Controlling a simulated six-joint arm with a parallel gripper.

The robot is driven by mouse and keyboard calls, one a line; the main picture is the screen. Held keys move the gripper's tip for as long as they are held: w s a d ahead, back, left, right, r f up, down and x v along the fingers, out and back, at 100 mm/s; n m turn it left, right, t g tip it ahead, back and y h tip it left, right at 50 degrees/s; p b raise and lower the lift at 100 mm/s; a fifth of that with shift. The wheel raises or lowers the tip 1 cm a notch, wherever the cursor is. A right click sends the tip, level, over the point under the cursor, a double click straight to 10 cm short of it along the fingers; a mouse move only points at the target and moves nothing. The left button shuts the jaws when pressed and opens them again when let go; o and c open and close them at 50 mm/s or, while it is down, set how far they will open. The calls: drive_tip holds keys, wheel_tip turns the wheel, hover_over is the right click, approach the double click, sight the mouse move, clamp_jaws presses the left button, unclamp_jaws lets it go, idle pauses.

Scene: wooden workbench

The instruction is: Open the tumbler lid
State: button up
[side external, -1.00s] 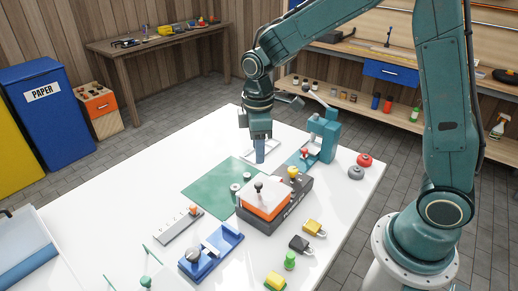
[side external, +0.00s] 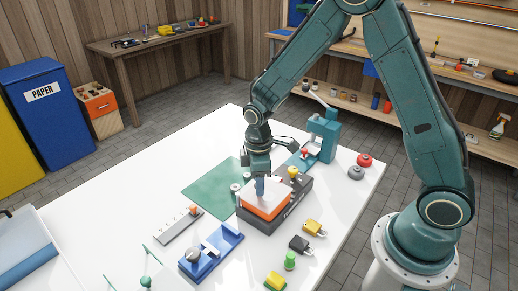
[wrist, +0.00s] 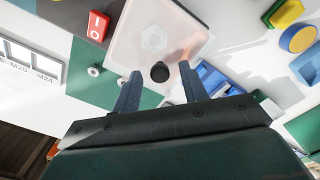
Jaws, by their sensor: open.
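The tumbler is an orange box (side external: 262,211) on a dark base (side external: 296,206). Its pale lid (side external: 280,196) lies flat on top, and the lid looks translucent in the wrist view (wrist: 180,42). A black round knob (wrist: 160,73) stands on the lid. My gripper (side external: 260,194) points down over the lid. In the wrist view my gripper (wrist: 160,69) is open, with one blue finger on each side of the knob and a gap on both sides. In the side view the fingers hide the knob. Whether the fingertips touch the lid cannot be told.
A green mat (side external: 208,185) with small grey cylinders lies beside the tumbler. A red switch (wrist: 97,26) shows in the wrist view. The table's far left is clear.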

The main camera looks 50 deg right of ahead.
clamp_jaws()
